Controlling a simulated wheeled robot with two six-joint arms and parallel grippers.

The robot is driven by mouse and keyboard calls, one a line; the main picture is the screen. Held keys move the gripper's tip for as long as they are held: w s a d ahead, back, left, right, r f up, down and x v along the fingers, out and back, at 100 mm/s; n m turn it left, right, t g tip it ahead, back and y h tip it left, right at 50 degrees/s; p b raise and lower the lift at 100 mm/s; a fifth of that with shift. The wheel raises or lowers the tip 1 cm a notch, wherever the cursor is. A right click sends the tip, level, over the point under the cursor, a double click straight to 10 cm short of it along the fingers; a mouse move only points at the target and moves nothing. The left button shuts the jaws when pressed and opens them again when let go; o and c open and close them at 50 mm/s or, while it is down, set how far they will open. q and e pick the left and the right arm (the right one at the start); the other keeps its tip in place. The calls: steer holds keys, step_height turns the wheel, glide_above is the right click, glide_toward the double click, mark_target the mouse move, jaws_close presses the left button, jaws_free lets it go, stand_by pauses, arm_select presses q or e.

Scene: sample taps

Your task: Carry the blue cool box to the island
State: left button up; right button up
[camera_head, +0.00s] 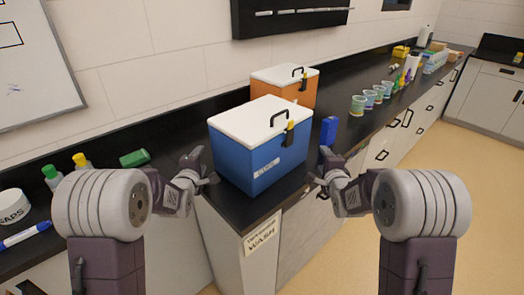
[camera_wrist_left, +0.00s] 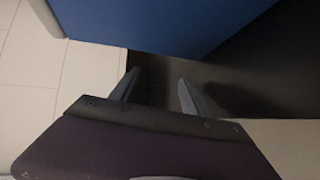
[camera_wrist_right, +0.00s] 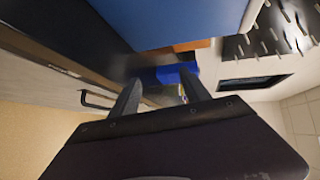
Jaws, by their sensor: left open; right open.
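The blue cool box (camera_head: 262,150) has a white lid with a black handle and a yellow-and-black latch. It stands upright on the black counter near its front corner. My left gripper (camera_head: 207,172) is open and empty, close to the box's left side. The left wrist view shows the box's blue wall (camera_wrist_left: 160,25) beyond the open fingers (camera_wrist_left: 157,88). My right gripper (camera_head: 318,172) is open and empty, just off the box's right side. The box's blue wall (camera_wrist_right: 170,20) also shows above the fingers in the right wrist view. I cannot make out an island.
An orange cool box (camera_head: 285,84) stands right behind the blue one. A small blue item (camera_head: 328,131) stands to its right, near my right gripper. Cups (camera_head: 370,97) line the counter farther back. Floor is open at right.

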arm_select(q)
steer(key=x, duration=0.6)
steer(key=shift+w, duration=0.15)
arm_select(e)
steer(key=x, duration=0.6)
steer(key=shift+w, duration=0.15)
arm_select(q)
steer(key=shift+w+d+f, duration=0.1)
steer(key=shift+w+d, duration=0.15)
steer(key=shift+d, duration=0.05)
arm_select(e)
steer(key=shift+w+a+f, duration=0.1)
steer(key=shift+w+a, duration=0.15)
steer(key=shift+a, duration=0.05)
arm_select(q)
steer(key=shift+d, duration=0.3)
arm_select(e)
steer(key=shift+a, duration=0.3)
arm_select(q)
steer(key=shift+s+d, duration=0.2)
arm_select(e)
steer(key=shift+s+a, duration=0.2)
